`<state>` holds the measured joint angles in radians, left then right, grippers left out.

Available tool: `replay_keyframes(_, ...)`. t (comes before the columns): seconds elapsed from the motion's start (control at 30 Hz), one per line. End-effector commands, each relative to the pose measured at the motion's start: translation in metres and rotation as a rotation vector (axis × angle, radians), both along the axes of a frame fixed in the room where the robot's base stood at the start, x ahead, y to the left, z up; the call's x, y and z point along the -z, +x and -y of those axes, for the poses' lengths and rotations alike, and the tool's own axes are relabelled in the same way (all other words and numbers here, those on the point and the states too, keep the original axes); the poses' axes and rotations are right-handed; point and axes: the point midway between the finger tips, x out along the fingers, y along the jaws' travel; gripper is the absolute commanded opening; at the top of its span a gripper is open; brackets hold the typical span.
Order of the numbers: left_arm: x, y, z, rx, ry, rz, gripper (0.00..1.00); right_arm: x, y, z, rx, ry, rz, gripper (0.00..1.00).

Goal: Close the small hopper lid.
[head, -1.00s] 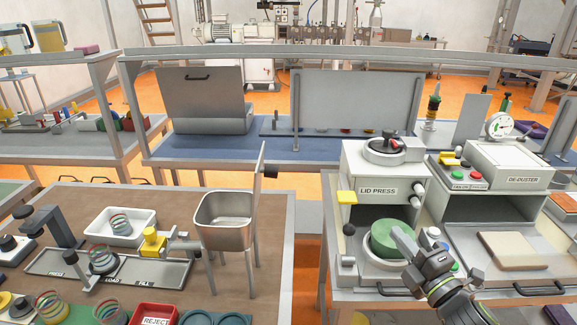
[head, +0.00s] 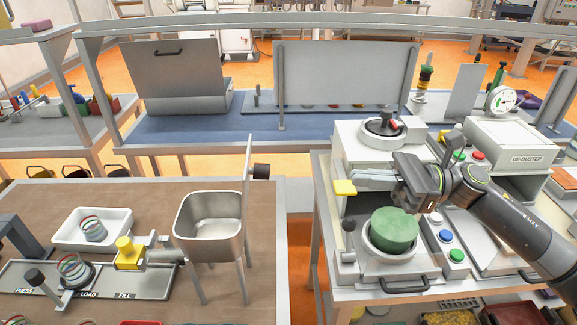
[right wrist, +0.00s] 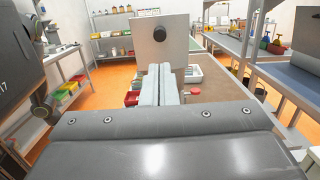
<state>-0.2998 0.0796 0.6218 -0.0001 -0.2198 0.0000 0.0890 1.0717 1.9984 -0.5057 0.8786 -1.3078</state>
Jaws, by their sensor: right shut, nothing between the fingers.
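The small metal hopper (head: 208,228) stands on legs on the brown table, and its top is open. Its flat grey lid (head: 247,185) stands upright at the hopper's right edge, with a dark round knob (head: 261,170) on its right face. My right gripper (head: 333,177) is shut and empty, in front of the lid press and pointing left toward the lid, with a clear gap between. In the right wrist view the shut fingers (right wrist: 160,72) point at the lid (right wrist: 172,50), with its knob (right wrist: 159,34) just above them. My left gripper is not in view.
The lid press (head: 352,150), with a yellow tab (head: 345,187) and a green disc (head: 395,230), stands close by my right gripper. A yellow-topped filling station (head: 128,252) is left of the hopper. A floor gap separates the two tables.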

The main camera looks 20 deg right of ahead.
Motion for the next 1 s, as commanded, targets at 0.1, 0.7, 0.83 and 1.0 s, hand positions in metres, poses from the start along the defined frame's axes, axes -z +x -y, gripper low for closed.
replay_keyframes(0.1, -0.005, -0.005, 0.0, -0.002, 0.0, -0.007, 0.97, -0.005, 0.004, -0.013, -0.001, 0.006, 0.004, 0.0)
replay_keyframes(0.7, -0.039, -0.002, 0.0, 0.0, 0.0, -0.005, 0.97, -0.015, 0.022, -0.077, 0.001, 0.009, 0.0, 0.0)
replay_keyframes(0.83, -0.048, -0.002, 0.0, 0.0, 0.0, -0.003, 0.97, -0.017, 0.026, -0.091, 0.002, 0.01, -0.001, 0.0)
replay_keyframes(1.0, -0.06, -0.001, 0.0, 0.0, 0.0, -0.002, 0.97, -0.019, 0.031, -0.108, 0.001, 0.01, -0.002, 0.0)
